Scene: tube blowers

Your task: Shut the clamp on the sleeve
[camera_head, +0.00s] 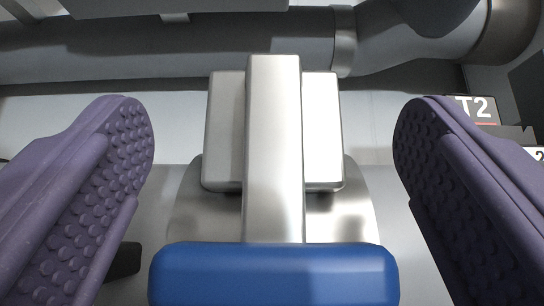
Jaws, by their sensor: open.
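The clamp shows in the head camera view as a pale metal lever (273,150) with a blue crossbar handle (273,275) at its near end. The lever runs over a metal block (323,130), which sits on a rounded metal band (190,215), perhaps the sleeve. My gripper (273,155) is open, with one purple studded finger on each side of the lever. Both fingers are apart from the lever and the handle. The near edge of the handle is cut off by the frame, and the lever's far end shows no catch.
A large grey pipe (180,50) with a raised ring (345,42) crosses the back. A dark "T2" label (478,109) stands at the right, behind my right finger. A small dark part (125,260) lies beside my left finger. Pale open surface shows between the fingers and the block.

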